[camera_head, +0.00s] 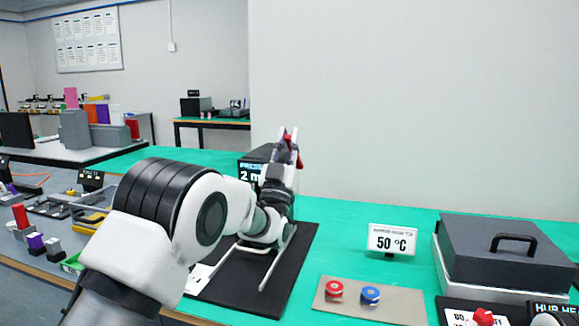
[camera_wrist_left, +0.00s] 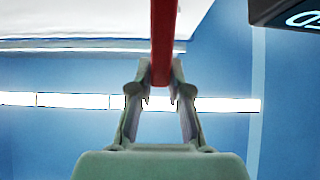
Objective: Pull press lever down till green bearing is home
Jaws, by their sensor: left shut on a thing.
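The press (camera_head: 250,165) stands on a black base (camera_head: 270,300); its dark head has a display partly hidden behind my left arm. My left gripper (camera_head: 290,137) is at the press head with its fingers pointing up. It is shut on the red press lever (camera_head: 300,160), of which only a little shows beside the fingers. In the left wrist view, the red lever (camera_wrist_left: 163,40) runs down from the top edge between the two fingers of my left gripper (camera_wrist_left: 160,88). The green bearing is not visible; my arm covers much of the press. My right gripper is not in view.
A beige plate (camera_head: 400,309) holds a red part (camera_head: 334,289) and a blue part (camera_head: 370,295). A 50 °C sign (camera_head: 392,240) and a grey lidded box (camera_head: 510,255) stand to the right. Green bench (camera_head: 340,232) is clear between press and sign.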

